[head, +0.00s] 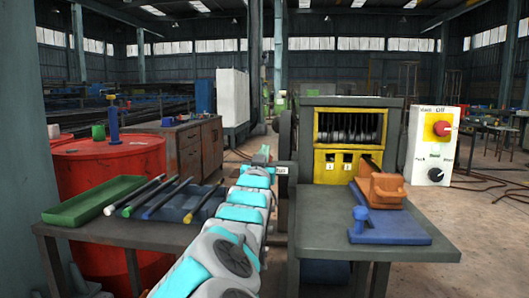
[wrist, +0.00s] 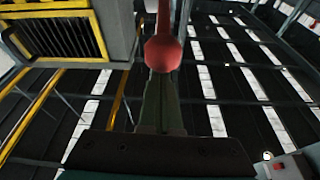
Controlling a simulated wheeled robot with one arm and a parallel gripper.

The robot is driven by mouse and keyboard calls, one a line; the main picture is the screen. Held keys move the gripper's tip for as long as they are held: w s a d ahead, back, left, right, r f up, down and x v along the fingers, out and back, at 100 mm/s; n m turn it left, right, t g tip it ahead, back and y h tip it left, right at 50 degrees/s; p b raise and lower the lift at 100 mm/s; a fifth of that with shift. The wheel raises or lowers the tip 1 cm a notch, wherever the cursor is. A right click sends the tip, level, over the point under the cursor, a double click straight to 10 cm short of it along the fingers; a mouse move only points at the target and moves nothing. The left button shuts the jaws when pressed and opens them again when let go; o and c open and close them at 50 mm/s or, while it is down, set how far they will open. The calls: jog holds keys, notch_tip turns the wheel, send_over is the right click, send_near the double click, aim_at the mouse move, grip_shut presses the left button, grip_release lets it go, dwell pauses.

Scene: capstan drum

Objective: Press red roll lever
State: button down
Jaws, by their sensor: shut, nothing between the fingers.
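The red roll lever's round red knob (wrist: 163,52) shows at the upper middle of the wrist view, with its red shaft running up out of the frame. My gripper (wrist: 162,90) is shut and empty, its dark green fingers pointing at the knob. The knob covers the fingertips in this view; I cannot tell whether they touch. In the head view my gripper (head: 262,156) is at the left side of the roll machine (head: 350,98), which has a yellow front and a barred window. I cannot make out the lever in the head view; my arm may hide it.
A grey table (head: 420,238) before the machine carries a blue plate (head: 395,231) and an orange block (head: 383,190). A white control box (head: 432,145) stands right. At left are a green tray (head: 92,200), several rods and a red drum (head: 105,165).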

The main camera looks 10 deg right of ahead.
jog(key=shift+s+a+f+t+h+b, duration=0.15)
jog(key=shift+f+t+b, duration=0.4)
jog(key=shift+f+b, duration=0.65)
jog(key=shift+s+d+f+t+h+b, duration=0.2)
jog(key=shift+f+t+b, duration=0.5)
jog(key=shift+b, duration=0.85)
jog(key=shift+s+a+f+t+h+b, duration=0.1)
jog(key=shift+a+f+t+h+b, duration=0.25)
jog(key=shift+f+b, duration=0.85)
jog(key=shift+d+r, duration=0.15)
jog(key=shift+r, duration=0.05)
jog(key=s+a+f, duration=0.1)
jog(key=s+a, duration=0.2)
jog(key=s, duration=0.6)
jog(key=shift+b, duration=0.3)
